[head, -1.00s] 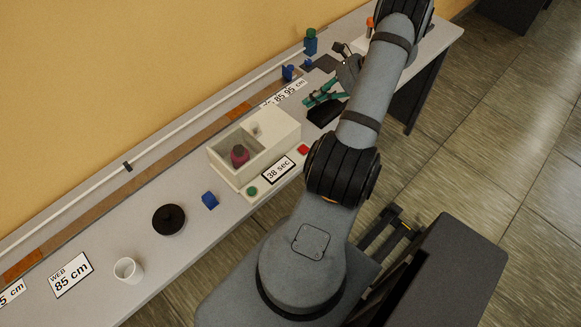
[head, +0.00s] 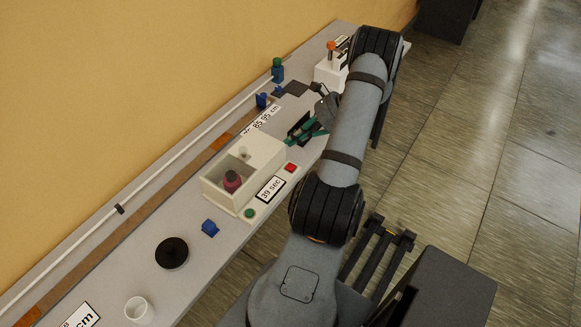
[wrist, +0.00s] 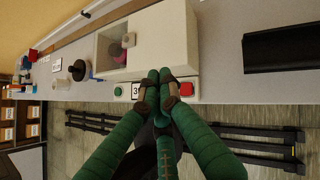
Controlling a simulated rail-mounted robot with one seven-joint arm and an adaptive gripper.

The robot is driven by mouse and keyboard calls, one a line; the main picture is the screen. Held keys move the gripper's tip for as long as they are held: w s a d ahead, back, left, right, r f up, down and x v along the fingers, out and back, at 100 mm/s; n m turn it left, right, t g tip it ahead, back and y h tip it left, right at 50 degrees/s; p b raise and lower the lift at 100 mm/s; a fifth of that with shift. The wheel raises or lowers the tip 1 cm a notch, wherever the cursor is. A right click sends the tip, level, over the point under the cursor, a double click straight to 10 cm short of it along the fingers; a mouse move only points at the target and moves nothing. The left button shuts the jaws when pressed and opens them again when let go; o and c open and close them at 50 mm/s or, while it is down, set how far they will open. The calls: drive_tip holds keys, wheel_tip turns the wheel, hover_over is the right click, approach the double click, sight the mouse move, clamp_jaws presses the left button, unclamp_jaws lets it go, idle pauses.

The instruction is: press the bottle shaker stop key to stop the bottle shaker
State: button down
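The bottle shaker (head: 279,148) is an open cream box on the bench, with a dark red bottle (head: 232,184) inside. On its front strip are a red key (head: 290,168), a sign reading 39 sec (head: 270,188) and a green key (head: 250,213). No key lettering is legible. In the wrist view, my gripper (wrist: 160,88) has green fingers with brown pads; the tips are together and empty. They overlap the sign and the shaker's front in this view, just left of the red key (wrist: 187,89). I cannot tell their height or any contact.
A blue object (head: 210,228), a black round object (head: 172,253) and a white cup (head: 139,309) stand left along the bench. A black block (wrist: 290,46) lies right of the shaker. A white device with an orange knob (head: 331,47) is at the far end.

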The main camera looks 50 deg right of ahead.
sight(293, 166)
drive_tip(key=shift+f+b, duration=3)
drive_tip(key=shift+f, duration=1.25)
drive_tip(key=shift+f, duration=0.1)
drive_tip(key=shift+f+b, duration=0.35)
drive_tip(key=shift+b, duration=0.05)
drive_tip(key=shift+f+b, duration=0.4)
drive_tip(key=shift+r+p, duration=0.6)
drive_tip(key=shift+r, duration=0.25)
drive_tip(key=shift+r+p, duration=1.8)
drive_tip(key=shift+r, duration=0.7)
